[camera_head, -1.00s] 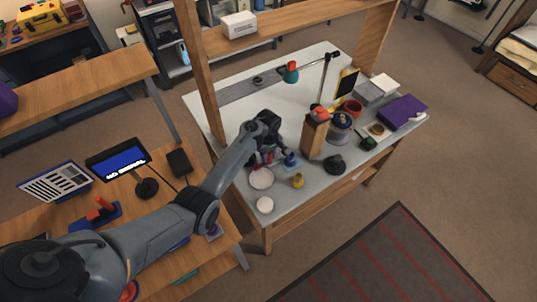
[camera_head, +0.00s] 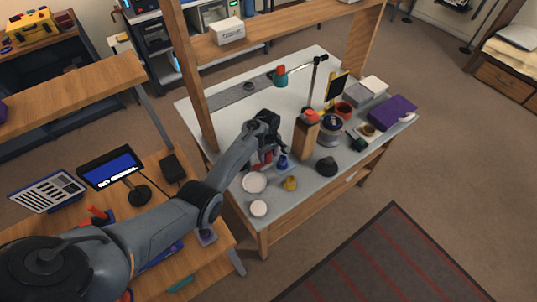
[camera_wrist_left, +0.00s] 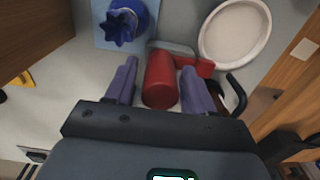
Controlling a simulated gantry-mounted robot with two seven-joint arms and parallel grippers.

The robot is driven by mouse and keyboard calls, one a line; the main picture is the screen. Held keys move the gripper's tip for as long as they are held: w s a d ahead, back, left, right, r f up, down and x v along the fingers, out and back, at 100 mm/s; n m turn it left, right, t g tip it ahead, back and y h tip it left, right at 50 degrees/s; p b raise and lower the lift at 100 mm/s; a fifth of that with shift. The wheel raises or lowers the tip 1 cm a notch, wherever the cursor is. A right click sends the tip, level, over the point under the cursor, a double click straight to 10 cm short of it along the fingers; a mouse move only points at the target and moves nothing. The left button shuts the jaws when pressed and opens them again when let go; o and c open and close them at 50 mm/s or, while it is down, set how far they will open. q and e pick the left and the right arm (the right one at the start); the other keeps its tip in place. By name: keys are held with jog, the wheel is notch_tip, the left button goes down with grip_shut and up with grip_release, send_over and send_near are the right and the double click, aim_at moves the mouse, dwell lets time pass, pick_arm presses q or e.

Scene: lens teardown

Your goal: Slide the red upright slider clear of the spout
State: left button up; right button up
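A red cylinder (camera_wrist_left: 160,80), which looks like the red slider, lies between the fingers of my left gripper (camera_wrist_left: 158,86) in the left wrist view. The fingers stand apart on either side of it, with a narrow gap on the left; I cannot tell if the right finger touches. A smaller red piece (camera_wrist_left: 205,68) is at its right, and a grey bar (camera_wrist_left: 172,47) is behind it. I cannot clearly make out the spout. In the head view my left gripper (camera_head: 262,157) is low over the pale table and mostly hides the red part. My right gripper is not in view.
A blue fluted piece (camera_wrist_left: 125,22) and a white round dish (camera_wrist_left: 235,34) are close by; the dish also shows in the head view (camera_head: 254,183). A wooden post (camera_head: 194,80) rises behind.

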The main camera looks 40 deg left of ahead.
pick_arm(q)
jog(key=shift+r, duration=0.65)
notch_tip(320, 180, up, 10)
jog(key=shift+f+p, duration=0.25)
jog(key=shift+p, duration=0.7)
